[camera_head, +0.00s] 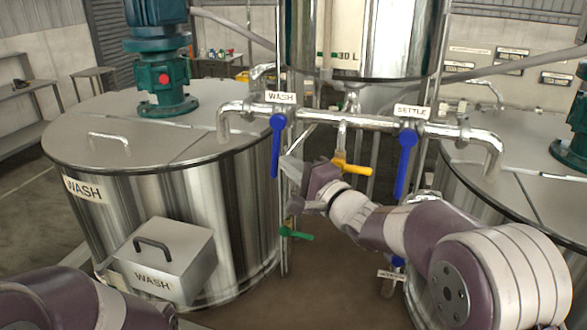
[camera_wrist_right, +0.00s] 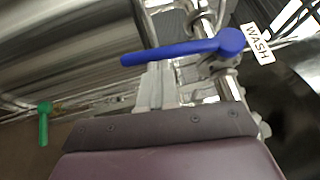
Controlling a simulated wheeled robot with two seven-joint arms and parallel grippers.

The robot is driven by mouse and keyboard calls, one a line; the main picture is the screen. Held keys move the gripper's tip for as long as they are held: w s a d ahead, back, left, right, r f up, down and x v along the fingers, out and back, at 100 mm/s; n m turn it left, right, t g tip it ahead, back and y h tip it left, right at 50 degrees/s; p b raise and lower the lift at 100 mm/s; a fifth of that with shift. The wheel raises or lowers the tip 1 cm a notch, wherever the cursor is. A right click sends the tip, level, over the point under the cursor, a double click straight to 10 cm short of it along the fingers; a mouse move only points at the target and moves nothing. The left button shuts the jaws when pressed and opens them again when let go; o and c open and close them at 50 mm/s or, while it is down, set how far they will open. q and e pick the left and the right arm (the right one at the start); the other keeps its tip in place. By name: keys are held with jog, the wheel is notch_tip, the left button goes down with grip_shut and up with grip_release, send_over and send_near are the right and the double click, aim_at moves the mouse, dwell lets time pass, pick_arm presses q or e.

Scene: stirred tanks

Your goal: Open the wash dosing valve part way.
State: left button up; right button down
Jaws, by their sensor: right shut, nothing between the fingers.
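The wash dosing valve has a blue lever (camera_head: 277,148) on the horizontal steel pipe, under the WASH label (camera_head: 281,97). The lever hangs almost straight down from the pipe. In the right wrist view the same blue lever (camera_wrist_right: 180,50) runs across the top, beside its WASH tag (camera_wrist_right: 257,43). My right gripper (camera_head: 288,165) is shut and empty, close beside the lower part of the lever. In the wrist view its fingertips (camera_wrist_right: 155,80) are near the lever; I cannot tell whether they touch it. My left gripper is out of view.
The SETTLE valve's blue lever (camera_head: 405,163) hangs down at the right. A yellow lever (camera_head: 352,168) sits between, just above my right wrist. A green lever (camera_head: 296,234) is below. The wash tank (camera_head: 190,190) with a WASH box (camera_head: 165,265) stands left.

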aim_at(274, 167)
jog(key=a+m+t+b, duration=0.1)
jog(key=b, duration=0.2)
jog(key=w+a+f+m+t+y+b, duration=0.1)
jog(key=a+b, duration=0.1)
jog(key=b, duration=0.2)
jog(key=shift+f+m+t, duration=0.2)
jog(key=shift+m+t, duration=0.1)
jog(key=shift+t, duration=0.1)
jog(key=shift+a+r+m+t+b, duration=0.1)
jog(key=shift+a+m+t+b, duration=0.1)
jog(key=shift+m+t+b, duration=0.15)
jog(key=shift+w+a+r+b, duration=0.15)
jog(key=shift+a+r+b, duration=0.2)
jog(key=shift+a+b, duration=0.05)
jog(key=shift+a, duration=0.1)
